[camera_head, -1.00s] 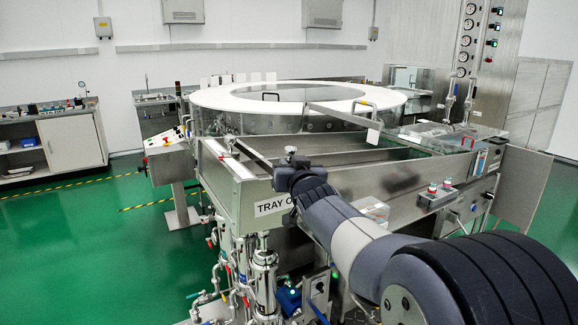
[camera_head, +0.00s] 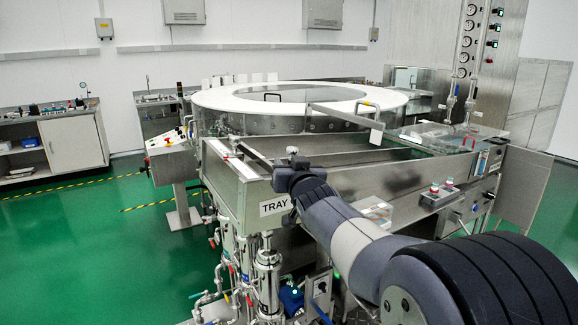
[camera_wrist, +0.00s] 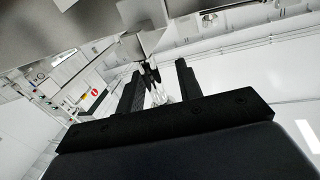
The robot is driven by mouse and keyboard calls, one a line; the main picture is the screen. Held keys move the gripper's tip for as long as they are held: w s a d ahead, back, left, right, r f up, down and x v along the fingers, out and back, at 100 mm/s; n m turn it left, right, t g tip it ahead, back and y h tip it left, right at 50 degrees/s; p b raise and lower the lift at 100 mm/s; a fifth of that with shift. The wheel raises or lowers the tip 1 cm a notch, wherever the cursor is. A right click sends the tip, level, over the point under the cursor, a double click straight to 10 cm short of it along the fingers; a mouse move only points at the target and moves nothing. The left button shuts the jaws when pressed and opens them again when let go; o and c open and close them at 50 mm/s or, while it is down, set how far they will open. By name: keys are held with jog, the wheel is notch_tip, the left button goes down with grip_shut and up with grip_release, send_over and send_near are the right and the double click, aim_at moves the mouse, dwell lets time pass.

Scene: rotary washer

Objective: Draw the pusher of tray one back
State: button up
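Tray one is the long steel trough (camera_head: 238,186) at the front of the washer, its near face carrying a partly covered "TRAY" label (camera_head: 275,206). A slim bar (camera_head: 255,154), perhaps part of the pusher, runs along it to a small knob (camera_head: 292,151) at the near end. My gripper (camera_head: 291,168) is at that end, just below the knob in the picture; whether they touch is unclear. In the wrist view, my two black fingers (camera_wrist: 158,82) stand apart. A small dark piece (camera_wrist: 152,75) shows between them, narrower than the gap.
The white-rimmed rotary table (camera_head: 225,97) lies behind the trough. A long flat bar (camera_head: 343,115) with a white end plate (camera_head: 377,134) reaches over it. Pipes and valves (camera_head: 267,275) crowd below the tray. Green floor (camera_head: 110,240) is open at left.

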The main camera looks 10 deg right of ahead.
jog(key=shift+s, duration=0.1)
jog(key=s, duration=1)
jog(key=shift+s+d, duration=0.25)
jog(key=shift+s, duration=0.1)
jog(key=w, duration=1.1)
jog(key=shift+a, duration=0.2)
jog(key=shift+d, duration=0.2)
jog(key=shift+s+a, duration=0.1)
jog(key=shift+a, duration=0.05)
